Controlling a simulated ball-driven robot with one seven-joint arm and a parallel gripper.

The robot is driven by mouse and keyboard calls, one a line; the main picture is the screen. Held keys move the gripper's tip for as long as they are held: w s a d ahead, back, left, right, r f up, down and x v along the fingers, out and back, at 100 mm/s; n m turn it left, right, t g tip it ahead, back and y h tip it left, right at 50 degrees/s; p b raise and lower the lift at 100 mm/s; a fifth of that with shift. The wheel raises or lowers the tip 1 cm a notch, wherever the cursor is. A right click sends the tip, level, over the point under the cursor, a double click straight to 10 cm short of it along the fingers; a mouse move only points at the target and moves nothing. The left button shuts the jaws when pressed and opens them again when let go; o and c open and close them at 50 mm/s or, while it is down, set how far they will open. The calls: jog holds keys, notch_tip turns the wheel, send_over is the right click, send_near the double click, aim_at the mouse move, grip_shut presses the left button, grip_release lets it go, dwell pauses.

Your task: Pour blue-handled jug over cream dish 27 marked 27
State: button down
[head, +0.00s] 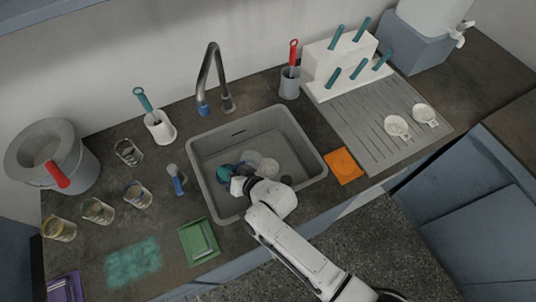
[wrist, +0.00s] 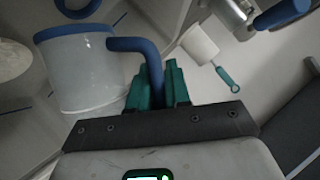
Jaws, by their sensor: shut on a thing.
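The blue-handled jug (wrist: 82,72) is a clear, cloudy vessel with blue bands at its rim and base. My gripper (wrist: 160,88) has teal fingers shut on its blue handle (wrist: 135,44). In the head view my gripper (head: 229,171) is inside the sink area, and the jug (head: 252,159) is partly hidden beside it. Its exact tilt and any contents cannot be told. No number 27 is readable on either.
The grey sink (head: 198,165) has walls close around my gripper. A tap (head: 212,75) stands behind it. Two pale dishes (head: 397,127) lie on the drainboard (head: 375,155) at right. Several glass jars (head: 98,211) stand at left. An orange pad (head: 343,166) lies right of the sink.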

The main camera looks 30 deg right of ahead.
jog(key=shift+d+f+b, duration=0.2)
jog(key=shift+f+b, duration=0.05)
jog(key=shift+b, duration=0.1)
jog(key=shift+w+d+f+m+y+b, duration=0.1)
jog(key=shift+d+f+m+y+b, duration=0.25)
jog(key=shift+b, duration=0.6)
jog(key=shift+a+r, duration=0.1)
jog(key=shift+a, duration=0.05)
jog(key=shift+w+d+f+m+y+b, duration=0.15)
jog(key=shift+d+f+m+y+b, duration=0.15)
jog(key=shift+b, duration=0.55)
jog(key=shift+r, duration=0.35)
jog(key=shift+d+r+m+y, duration=0.15)
jog(key=shift+r+m+y, duration=0.1)
jog(key=shift+r+m, duration=0.1)
jog(key=shift+w+d+r+m, duration=0.1)
jog(key=shift+d+r+m, duration=0.05)
jog(key=shift+r+m, duration=0.2)
jog(key=shift+w+d+r+m+y, duration=0.2)
jog(key=shift+d+r+m+y, duration=0.35)
jog(key=shift+r, duration=0.15)
jog(key=shift+w+d+r+m+y, duration=0.15)
jog(key=shift+d+r+m+y, duration=0.35)
jog(key=shift+r, duration=0.15)
dwell(1.0)
